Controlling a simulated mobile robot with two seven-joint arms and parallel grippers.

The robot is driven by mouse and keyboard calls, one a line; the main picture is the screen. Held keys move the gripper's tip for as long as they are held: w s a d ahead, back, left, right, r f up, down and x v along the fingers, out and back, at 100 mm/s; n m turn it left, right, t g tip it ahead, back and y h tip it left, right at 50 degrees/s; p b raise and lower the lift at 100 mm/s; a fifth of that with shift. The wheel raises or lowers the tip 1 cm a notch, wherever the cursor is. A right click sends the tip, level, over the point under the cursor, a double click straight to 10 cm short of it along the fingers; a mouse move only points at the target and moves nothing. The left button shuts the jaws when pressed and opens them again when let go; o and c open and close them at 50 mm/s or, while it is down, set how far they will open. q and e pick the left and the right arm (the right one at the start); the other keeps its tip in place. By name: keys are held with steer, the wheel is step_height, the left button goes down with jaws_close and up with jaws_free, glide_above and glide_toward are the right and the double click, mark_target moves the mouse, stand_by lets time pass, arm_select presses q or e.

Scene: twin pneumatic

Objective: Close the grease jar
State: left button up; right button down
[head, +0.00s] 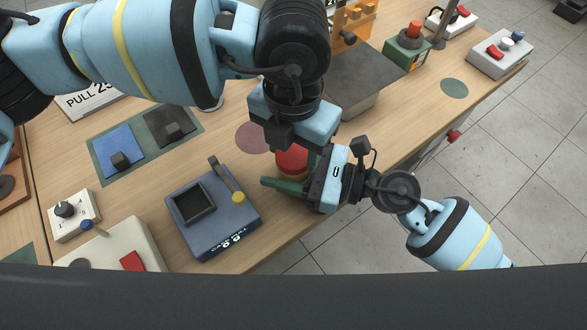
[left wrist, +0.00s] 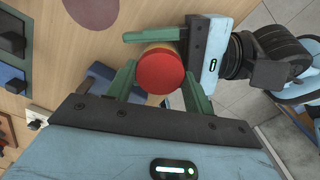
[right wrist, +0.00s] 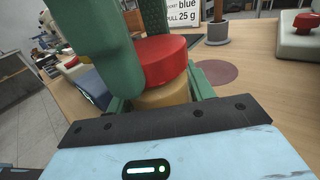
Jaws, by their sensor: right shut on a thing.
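The grease jar has a tan body (right wrist: 165,95) and a red lid (left wrist: 160,72). The lid sits on top of the jar; I cannot tell how tightly. In the head view the red lid (head: 291,160) shows below my left wrist. My right gripper (head: 283,186) comes in from the right and is shut on the jar body, below the lid. My left gripper (left wrist: 160,80) points down from above, its fingers apart on either side of the lid. In the right wrist view its green fingers hide part of the lid (right wrist: 160,62).
A blue-grey scale (head: 215,235) with a square recess stands left of the jar. A mauve disc (head: 252,138) marks the wooden table behind the jar. A grey-topped block (head: 365,80) and a red-button box (head: 408,45) stand further back. The table's edge runs close by on the right.

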arm_select(q)
steer(key=c, duration=0.4)
steer(key=m, duration=1.2)
steer(key=shift+m, duration=0.3)
steer(key=m, duration=0.5)
steer(key=shift+w, duration=0.1)
steer(key=o, duration=1.1)
steer(key=shift+o, duration=0.2)
step_height(320, 180, up, 12)
